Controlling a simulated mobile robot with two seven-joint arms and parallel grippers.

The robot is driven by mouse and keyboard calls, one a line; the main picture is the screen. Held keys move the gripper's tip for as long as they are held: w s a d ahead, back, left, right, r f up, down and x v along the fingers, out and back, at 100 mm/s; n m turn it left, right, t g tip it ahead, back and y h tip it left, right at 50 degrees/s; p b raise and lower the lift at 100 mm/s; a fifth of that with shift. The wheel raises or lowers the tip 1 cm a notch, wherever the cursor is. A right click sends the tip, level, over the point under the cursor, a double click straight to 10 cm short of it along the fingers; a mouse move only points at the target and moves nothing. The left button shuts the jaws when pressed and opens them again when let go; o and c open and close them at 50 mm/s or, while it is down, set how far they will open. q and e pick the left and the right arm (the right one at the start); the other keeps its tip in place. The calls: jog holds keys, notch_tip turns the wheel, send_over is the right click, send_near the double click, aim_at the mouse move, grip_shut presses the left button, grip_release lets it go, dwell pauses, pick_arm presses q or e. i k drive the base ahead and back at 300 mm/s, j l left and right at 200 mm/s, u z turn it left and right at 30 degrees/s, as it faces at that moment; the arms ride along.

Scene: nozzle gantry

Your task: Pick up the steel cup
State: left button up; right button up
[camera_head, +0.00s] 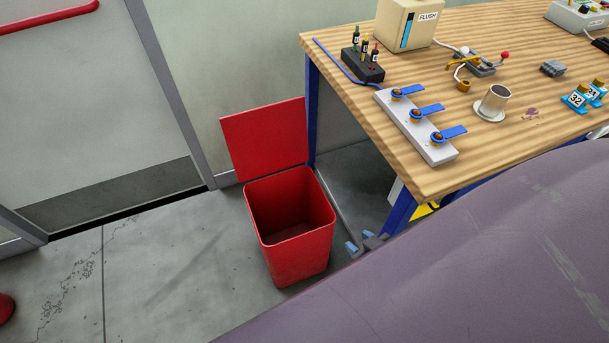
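The steel cup (496,95) is a small grey cylinder with a dark open top. It stands upright on the wooden workbench (465,168), on or against a pale round base. My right gripper (366,244) shows only as small blue-grey finger parts low beside the bench's front leg, well below and left of the cup. It is apart from the cup, and most of it is hidden behind my own purple arm part. I cannot tell whether its fingers are open. My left gripper is not in view.
A white strip with blue-handled valves (418,124) lies left of the cup. Numbered blue holders (577,97) are right of it, and a small brass piece (464,86) is behind-left. A FLUSH box (405,24) stands farther back. An open red bin (324,237) stands beside the bench.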

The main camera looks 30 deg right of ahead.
aim_at(496, 98)
jog(key=k+j+z, duration=0.15)
jog(key=z, duration=0.2)
jog(key=k+z, duration=0.25)
jog(key=z, duration=0.15)
